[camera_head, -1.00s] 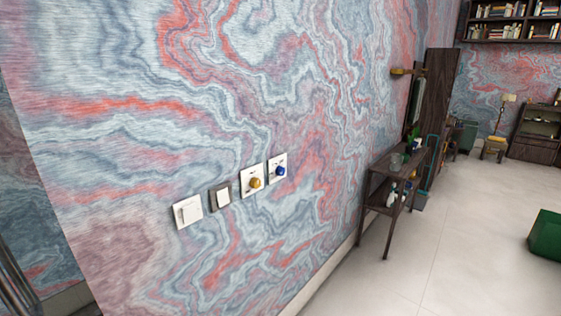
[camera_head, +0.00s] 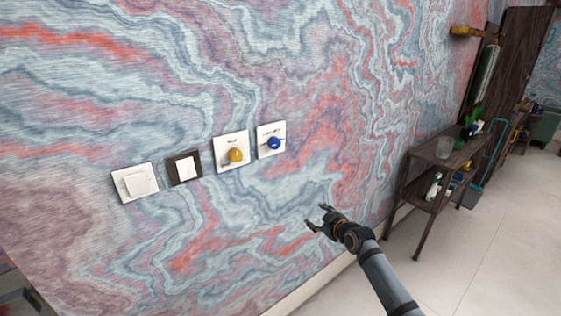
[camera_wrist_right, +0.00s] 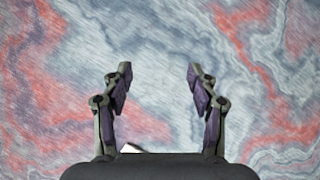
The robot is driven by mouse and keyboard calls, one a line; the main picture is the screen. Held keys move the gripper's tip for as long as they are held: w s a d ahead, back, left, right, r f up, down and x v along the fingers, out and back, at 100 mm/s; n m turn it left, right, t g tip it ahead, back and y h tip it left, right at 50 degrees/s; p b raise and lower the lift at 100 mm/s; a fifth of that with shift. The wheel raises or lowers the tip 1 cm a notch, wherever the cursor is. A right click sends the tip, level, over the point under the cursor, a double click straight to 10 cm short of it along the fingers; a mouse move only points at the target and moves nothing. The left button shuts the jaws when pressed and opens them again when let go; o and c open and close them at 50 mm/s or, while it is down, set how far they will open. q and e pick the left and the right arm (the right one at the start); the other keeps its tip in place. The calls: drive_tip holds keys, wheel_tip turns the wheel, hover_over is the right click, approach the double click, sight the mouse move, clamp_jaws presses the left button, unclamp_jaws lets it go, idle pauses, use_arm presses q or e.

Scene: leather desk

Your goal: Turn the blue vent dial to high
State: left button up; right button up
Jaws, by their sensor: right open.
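The blue vent dial (camera_head: 274,143) is a round blue knob on a white square plate on the marbled wall, the rightmost of a row of wall fittings. My right gripper (camera_head: 316,218) is open and empty, below and to the right of the dial, apart from it. In the right wrist view its two fingers (camera_wrist_right: 158,88) are spread before bare wall, with a small white corner just above the gripper body. The dial cannot be made out there. My left gripper is not in view.
Left of the blue dial are a yellow dial (camera_head: 235,155) on a white plate, a dark-framed switch (camera_head: 184,168) and a white switch (camera_head: 135,182). A dark wooden shelf table (camera_head: 440,152) stands against the wall at right. The floor (camera_head: 480,260) before it is clear.

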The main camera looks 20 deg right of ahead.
wheel_tip(320, 180, up, 10)
drive_tip(key=w+a+r+n+t+y+b, duration=0.1)
drive_tip(key=a+n+t+y, duration=0.1)
drive_tip(key=n, duration=0.1)
drive_tip(key=n+t+y, duration=0.1)
drive_tip(key=n+y, duration=0.2)
drive_tip(key=n, duration=0.1)
approach(277, 144)
drive_tip(key=p+x, duration=0.1)
drive_tip(key=x, duration=0.6)
drive_tip(key=shift+w+a+r, duration=0.1)
drive_tip(key=shift+w+a, duration=0.1)
drive_tip(key=shift+w, duration=0.1)
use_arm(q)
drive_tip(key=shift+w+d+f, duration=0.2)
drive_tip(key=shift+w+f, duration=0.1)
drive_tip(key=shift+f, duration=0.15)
use_arm(e)
drive_tip(key=shift+w+a, duration=0.15)
drive_tip(key=shift+w, duration=0.2)
drive_tip(key=c, duration=1.2)
